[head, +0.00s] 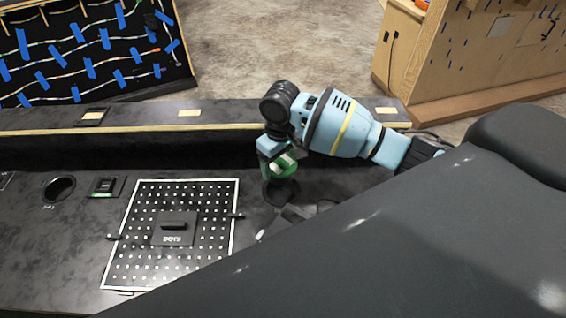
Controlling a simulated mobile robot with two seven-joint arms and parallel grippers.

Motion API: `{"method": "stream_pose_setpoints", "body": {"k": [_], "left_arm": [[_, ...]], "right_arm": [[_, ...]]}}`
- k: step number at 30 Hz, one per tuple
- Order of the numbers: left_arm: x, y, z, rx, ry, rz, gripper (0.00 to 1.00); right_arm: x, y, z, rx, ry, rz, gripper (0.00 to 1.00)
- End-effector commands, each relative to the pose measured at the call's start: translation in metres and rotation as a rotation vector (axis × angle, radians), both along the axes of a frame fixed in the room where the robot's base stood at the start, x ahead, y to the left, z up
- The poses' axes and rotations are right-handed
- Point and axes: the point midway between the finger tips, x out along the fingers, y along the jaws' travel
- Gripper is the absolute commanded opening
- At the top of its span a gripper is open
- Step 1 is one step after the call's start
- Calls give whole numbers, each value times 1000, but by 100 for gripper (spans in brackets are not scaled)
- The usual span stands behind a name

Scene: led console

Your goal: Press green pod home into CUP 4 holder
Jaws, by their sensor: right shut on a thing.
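My right gripper (275,157) reaches in from the right and points down over the console. It is shut on the green pod (284,169), which shows as a green body with a pale part between the fingers. Right below the pod is a dark round holder (279,193), partly covered by the gripper and pod. Its label is not visible, so I cannot read whether it says CUP 4. I cannot tell whether the pod touches the holder or hangs just above it. My left gripper is not in view.
A white-bordered dotted panel (196,255) with a raised dark block (176,228) lies left of the gripper. Further left are an empty round holder (59,189) and a small green-lit switch (104,187). A raised ledge (140,117) runs behind. A large dark grey shape hides the lower right.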

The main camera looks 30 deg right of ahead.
Motion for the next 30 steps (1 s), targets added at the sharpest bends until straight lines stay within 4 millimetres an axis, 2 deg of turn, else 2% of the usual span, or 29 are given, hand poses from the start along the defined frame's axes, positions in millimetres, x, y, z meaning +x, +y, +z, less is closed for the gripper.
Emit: {"method": "stream_pose_setpoints", "body": {"k": [17, 23, 30], "left_arm": [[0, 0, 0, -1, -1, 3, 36], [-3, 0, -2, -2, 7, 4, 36], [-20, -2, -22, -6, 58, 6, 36]], "right_arm": [[2, -3, -19, -7, 8, 28, 59], [2, -3, -36, -7, 9, 28, 59], [1, -3, -61, -8, 13, 29, 59]]}}
